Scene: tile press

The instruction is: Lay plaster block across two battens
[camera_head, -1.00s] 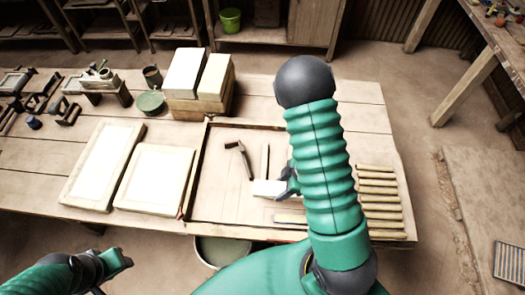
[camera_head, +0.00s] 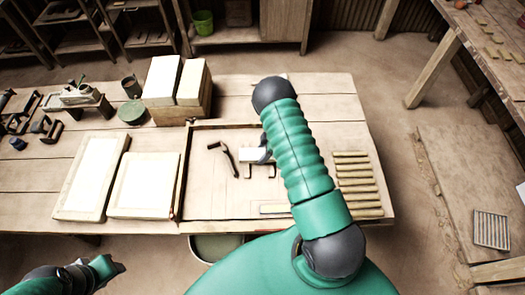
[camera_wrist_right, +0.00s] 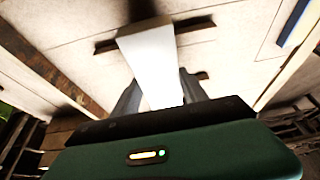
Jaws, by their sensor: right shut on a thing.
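My right gripper (camera_head: 264,153) is shut on a white plaster block (camera_head: 250,155) inside the wooden tray (camera_head: 196,208). In the right wrist view the block (camera_wrist_right: 150,55) extends forward from between my right gripper's fingers (camera_wrist_right: 160,95). Dark batten ends show at the block's near side, one on the left (camera_head: 247,171) and one on the right (camera_head: 271,170). The wrist view shows dark strips passing behind or under the block. I cannot tell whether the block touches them. My left gripper (camera_head: 115,266) is at the lower left, away from the table items; its jaws are unclear.
Several pale sticks (camera_head: 357,180) lie at the right. Two white panels (camera_head: 145,185) lie left of the tray. Tall white blocks (camera_head: 162,80) stand behind on a wooden box. The tray's lower left is bare.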

